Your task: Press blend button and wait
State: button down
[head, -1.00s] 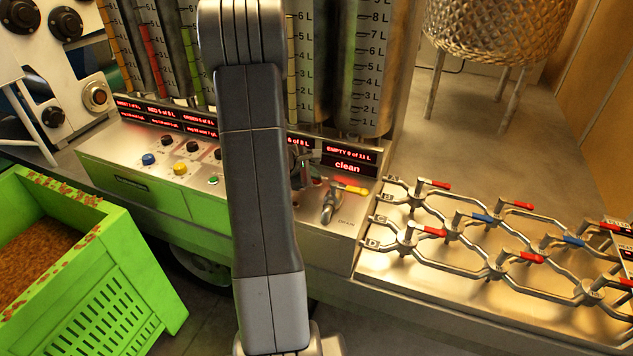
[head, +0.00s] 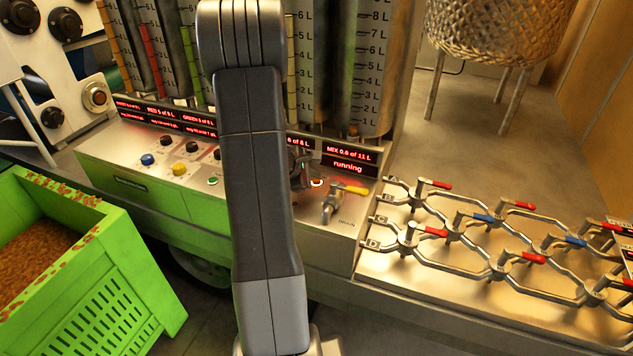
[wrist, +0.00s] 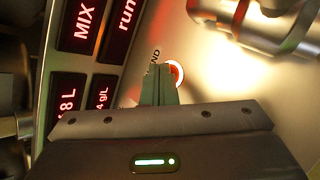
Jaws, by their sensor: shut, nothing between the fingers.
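The blend button is a round button with a lit orange-white ring (head: 317,183) on the sloped panel. In the wrist view its glowing ring (wrist: 175,73) shows just beyond my fingertips, partly hidden by them; I cannot tell whether they touch it. My gripper (wrist: 160,72) is shut and empty, its fingers together over the label ending in "ND". In the head view my gripper (head: 302,172) is mostly behind my arm, close beside the lit button. The display above (head: 350,158) reads "MIX 0.6 of 11 L" and "running".
A yellow-handled drain valve (head: 340,198) stands right of the button. Blue, yellow and green buttons (head: 180,168) lie left along the panel. Tall measuring tanks (head: 365,80) rise behind it. A valve manifold (head: 480,235) is at right, a green crate (head: 120,250) at left.

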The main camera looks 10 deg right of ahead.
jog(key=shift+r, duration=0.1)
jog(key=shift+r+p, duration=0.35)
jog(key=shift+r, duration=0.3)
jog(key=shift+r+p, duration=1.65)
jog(key=shift+r, duration=0.9)
notch_tip(320, 180, up, 10)
jog(key=p, duration=0.6)
jog(key=shift+p, duration=0.4)
notch_tip(320, 180, down, 12)
jog(key=b, duration=0.8)
